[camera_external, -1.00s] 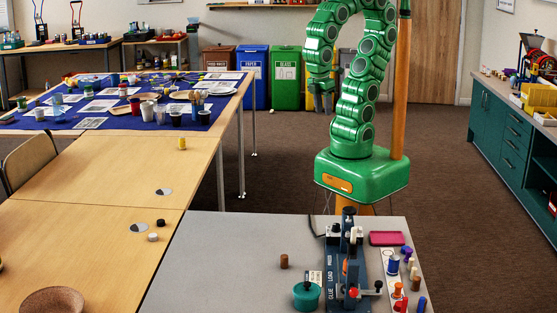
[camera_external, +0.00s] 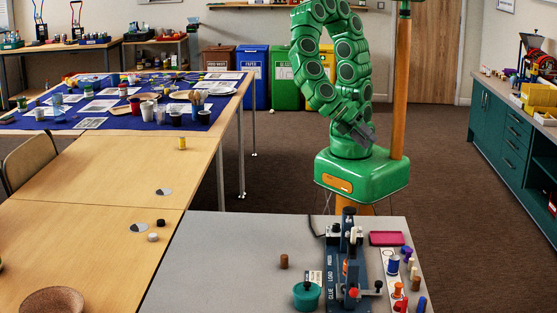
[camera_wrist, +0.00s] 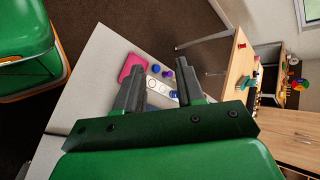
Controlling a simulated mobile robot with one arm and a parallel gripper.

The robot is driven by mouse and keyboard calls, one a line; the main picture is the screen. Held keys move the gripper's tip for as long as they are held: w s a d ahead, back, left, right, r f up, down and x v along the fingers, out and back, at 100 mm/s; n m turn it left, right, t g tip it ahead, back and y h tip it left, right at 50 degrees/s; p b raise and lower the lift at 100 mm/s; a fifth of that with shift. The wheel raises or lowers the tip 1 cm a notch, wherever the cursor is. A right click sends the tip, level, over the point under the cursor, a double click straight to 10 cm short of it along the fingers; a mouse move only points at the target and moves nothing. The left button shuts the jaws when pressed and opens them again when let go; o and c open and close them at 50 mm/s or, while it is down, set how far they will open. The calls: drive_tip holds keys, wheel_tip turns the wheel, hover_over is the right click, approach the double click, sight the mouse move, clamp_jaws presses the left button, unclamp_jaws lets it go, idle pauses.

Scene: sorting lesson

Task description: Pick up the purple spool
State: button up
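A small purple-looking spool (camera_external: 406,251) stands on the grey table at the right, near the pink tray. At this size I cannot firmly tell its shade from the blue pieces close by. In the wrist view a purple-blue piece (camera_wrist: 168,73) shows beyond my fingers, beside the pink tray.
The pink tray (camera_external: 386,238) lies at the table's back right. A dark blue press (camera_external: 346,262) stands left of the small pieces, with a teal pot (camera_external: 307,296) and a brown spool (camera_external: 284,261) farther left. The table's left part is clear.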

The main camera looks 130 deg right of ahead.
sight(408, 250)
drive_tip(key=w+a+f+m+y, duration=0.3)
drive_tip(key=a+f+m, duration=0.1)
drive_tip(key=a, duration=0.4)
drive_tip(key=w+a+f+m+y, duration=0.3)
drive_tip(key=w+a+m, duration=0.1)
drive_tip(key=a, duration=0.3)
drive_tip(key=a+f+m+t, duration=0.1)
drive_tip(key=f+m, duration=0.2)
drive_tip(key=f, duration=0.3)
drive_tip(key=a+f+m+t, duration=0.1)
drive_tip(key=f+m, duration=0.1)
drive_tip(key=f, duration=0.4)
drive_tip(key=a+f+m+t+h, duration=0.1)
drive_tip(key=f+m, duration=0.2)
drive_tip(key=f, duration=0.3)
drive_tip(key=shift+s+a+f+m, duration=0.15)
drive_tip(key=shift+a+f+m, duration=0.05)
drive_tip(key=shift+f+m, duration=0.1)
drive_tip(key=shift+x, duration=3.75)
drive_tip(key=shift+f, duration=0.1)
drive_tip(key=shift+c, duration=0.3)
clamp_jaws()
